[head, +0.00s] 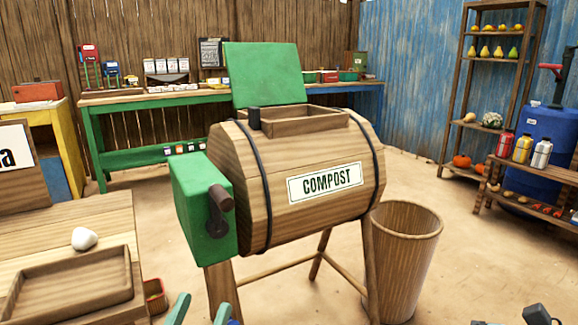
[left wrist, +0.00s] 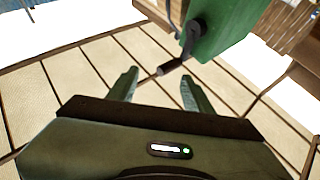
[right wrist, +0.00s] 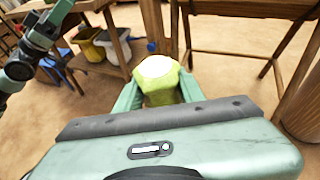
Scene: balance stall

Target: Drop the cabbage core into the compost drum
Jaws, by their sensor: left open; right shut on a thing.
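The compost drum (head: 275,220) is a wooden barrel lying on legs, with a COMPOST label. Its green lid (head: 264,73) stands up, and the framed hatch on top is open. A green box with a dark crank (head: 217,210) is on its left end; the crank also shows in the left wrist view (left wrist: 192,42). The cabbage core (right wrist: 158,78), pale green with a whitish top, is held between the fingers of my right gripper (right wrist: 158,92), which is shut on it. My left gripper (head: 200,311) is open and empty, low in front of the drum; it also shows in the left wrist view (left wrist: 160,90).
A wooden bin (head: 405,250) stands by the drum's right legs. A table (head: 60,218) with a shallow tray (head: 75,285) and a white lump (head: 84,239) is at the left. A green workbench (head: 130,150) is behind. Shelves and a blue barrel (head: 545,140) stand at the right.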

